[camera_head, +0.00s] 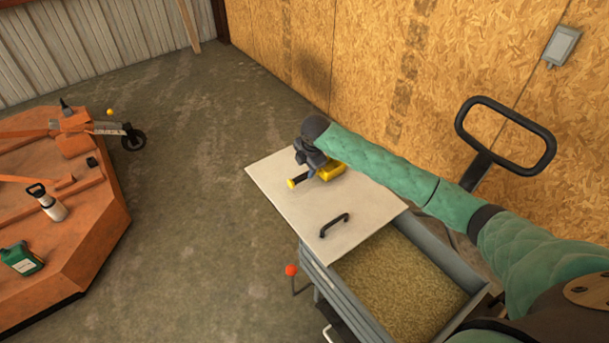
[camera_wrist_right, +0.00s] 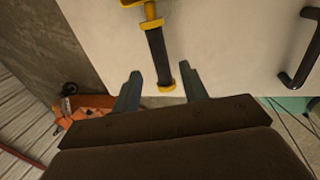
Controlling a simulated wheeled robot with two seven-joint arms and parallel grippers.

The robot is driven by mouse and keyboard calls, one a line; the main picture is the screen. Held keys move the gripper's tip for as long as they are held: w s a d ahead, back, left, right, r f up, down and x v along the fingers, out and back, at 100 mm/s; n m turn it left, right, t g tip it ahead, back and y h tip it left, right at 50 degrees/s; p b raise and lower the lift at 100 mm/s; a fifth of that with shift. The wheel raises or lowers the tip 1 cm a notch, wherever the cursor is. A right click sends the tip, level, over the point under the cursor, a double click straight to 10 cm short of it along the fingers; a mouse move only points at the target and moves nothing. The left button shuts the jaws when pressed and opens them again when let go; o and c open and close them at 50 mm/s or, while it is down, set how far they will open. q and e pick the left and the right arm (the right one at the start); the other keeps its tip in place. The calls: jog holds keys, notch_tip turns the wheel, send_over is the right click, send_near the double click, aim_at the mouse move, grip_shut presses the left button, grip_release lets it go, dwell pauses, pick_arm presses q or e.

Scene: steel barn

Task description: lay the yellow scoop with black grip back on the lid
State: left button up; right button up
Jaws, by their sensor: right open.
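The yellow scoop (camera_head: 331,170) with its black grip (camera_head: 301,180) lies on the pale lid (camera_head: 290,211), near the far part of it. In the right wrist view the black grip (camera_wrist_right: 157,55) runs between yellow collars, with a yellow end cap (camera_wrist_right: 166,87). My right gripper (camera_head: 307,160) is over the scoop in the head view and hides part of it. In the right wrist view its two fingers (camera_wrist_right: 160,88) are apart, with the end of the grip between them. Whether they touch it I cannot tell. My left gripper is not in view.
The lid has a black handle (camera_head: 334,225) and partly covers a grey bin (camera_head: 464,270) of grain-like feed (camera_head: 397,282). A red-knobbed lever (camera_head: 291,270) stands beside the bin. An orange machine (camera_head: 95,215) is at left, with open concrete floor between. An OSB wall stands behind.

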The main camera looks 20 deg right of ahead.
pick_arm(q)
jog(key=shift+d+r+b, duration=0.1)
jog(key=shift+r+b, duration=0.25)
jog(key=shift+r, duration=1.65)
pick_arm(e)
jog(key=shift+v, duration=2.65)
